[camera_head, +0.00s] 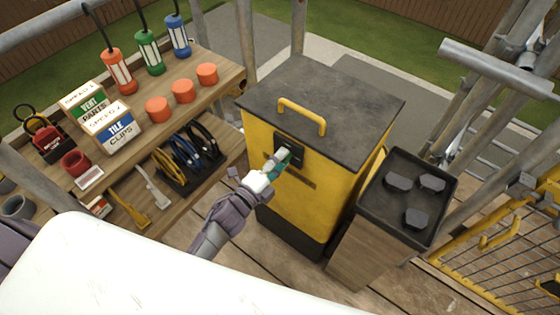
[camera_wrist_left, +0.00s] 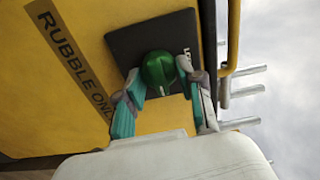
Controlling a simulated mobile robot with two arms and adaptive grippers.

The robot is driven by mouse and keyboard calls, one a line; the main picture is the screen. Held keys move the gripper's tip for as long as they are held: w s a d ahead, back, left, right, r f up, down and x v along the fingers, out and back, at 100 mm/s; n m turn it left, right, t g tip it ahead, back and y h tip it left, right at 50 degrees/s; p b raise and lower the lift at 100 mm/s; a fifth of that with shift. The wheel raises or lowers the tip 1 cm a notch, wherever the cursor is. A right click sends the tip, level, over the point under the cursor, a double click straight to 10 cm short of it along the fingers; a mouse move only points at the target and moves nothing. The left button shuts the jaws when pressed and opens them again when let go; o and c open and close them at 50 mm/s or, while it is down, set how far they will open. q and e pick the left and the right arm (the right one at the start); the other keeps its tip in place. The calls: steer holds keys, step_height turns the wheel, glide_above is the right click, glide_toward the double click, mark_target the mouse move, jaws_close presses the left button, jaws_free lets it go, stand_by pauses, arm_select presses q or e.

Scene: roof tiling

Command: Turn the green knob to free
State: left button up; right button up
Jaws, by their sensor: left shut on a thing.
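The green knob (camera_wrist_left: 158,70) sits on a dark square plate (camera_wrist_left: 135,40) on the front of the yellow rubble bin (camera_head: 305,200). In the left wrist view the two teal-padded fingers of my left gripper (camera_wrist_left: 160,92) are on either side of the knob, shut on it. In the head view my left gripper (camera_head: 277,163) reaches the dark plate on the bin's front, and the knob is mostly hidden behind it. The lettering beside the knob is only partly visible, so its setting cannot be read. My right gripper is not in view.
The bin has a dark lid (camera_head: 350,95) with a yellow handle (camera_head: 302,115). A wooden shelf (camera_head: 215,92) with lamps, orange cups and clip boxes stands left. A box with a black tray top (camera_head: 408,165) stands right of the bin. Scaffold poles surround the platform.

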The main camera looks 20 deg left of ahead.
arm_select(q)
steer(key=shift+f+m, duration=0.1)
steer(key=shift+m, duration=0.2)
steer(key=o, duration=1.1)
steer(key=shift+o, duration=0.2)
steer(key=shift+s, duration=0.1)
steer(key=v, duration=1.2)
